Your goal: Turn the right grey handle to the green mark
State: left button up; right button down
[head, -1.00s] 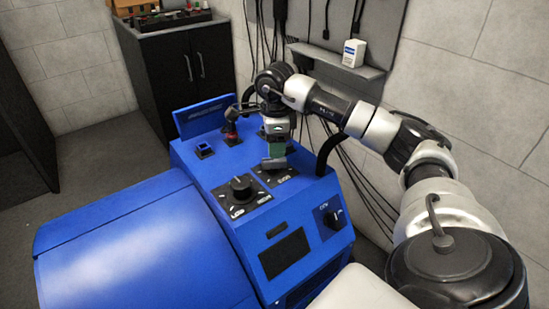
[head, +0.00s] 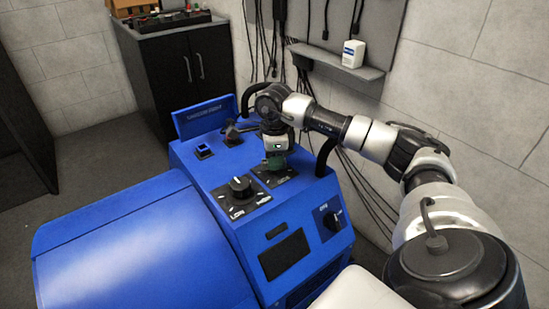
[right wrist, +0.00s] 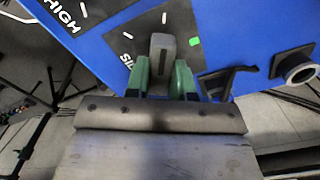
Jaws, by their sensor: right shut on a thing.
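The right grey handle (right wrist: 162,55) stands on a black dial plate on the blue console, between the green fingers of my right gripper (right wrist: 161,80) in the right wrist view. The fingers are shut on it. The green mark (right wrist: 194,41) is on the plate, to the right of the handle's upper end and apart from it. In the head view my right gripper (head: 276,171) points down over the right dial plate (head: 288,178) and hides most of the handle. My left gripper is not in view.
A black knob (head: 240,187) on its own plate sits left of my right gripper. A dark lever (head: 233,134) and a blue square button (head: 204,151) are further back. A black switch (head: 331,219) is on the front face. A shelf (head: 337,62) holds a white box.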

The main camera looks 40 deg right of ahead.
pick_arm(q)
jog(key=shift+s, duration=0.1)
pick_arm(e)
jog(key=m+p, duration=0.1)
jog(key=m, duration=0.1)
jog(key=shift+r+m, duration=0.15)
jog(key=shift+m, duration=0.15)
jog(key=shift+m+p, duration=0.3)
jog(key=shift+m, duration=0.2)
jog(key=m+p, duration=0.1)
jog(key=m, duration=0.3)
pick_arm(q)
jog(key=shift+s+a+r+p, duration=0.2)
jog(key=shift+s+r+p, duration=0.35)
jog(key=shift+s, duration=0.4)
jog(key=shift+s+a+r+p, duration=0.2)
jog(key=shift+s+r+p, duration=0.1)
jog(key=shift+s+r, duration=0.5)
pick_arm(e)
jog(key=shift+m, duration=2.1)
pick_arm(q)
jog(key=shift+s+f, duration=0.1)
pick_arm(e)
jog(key=c, duration=1)
grip_release()
jog(key=shift+o, duration=0.2)
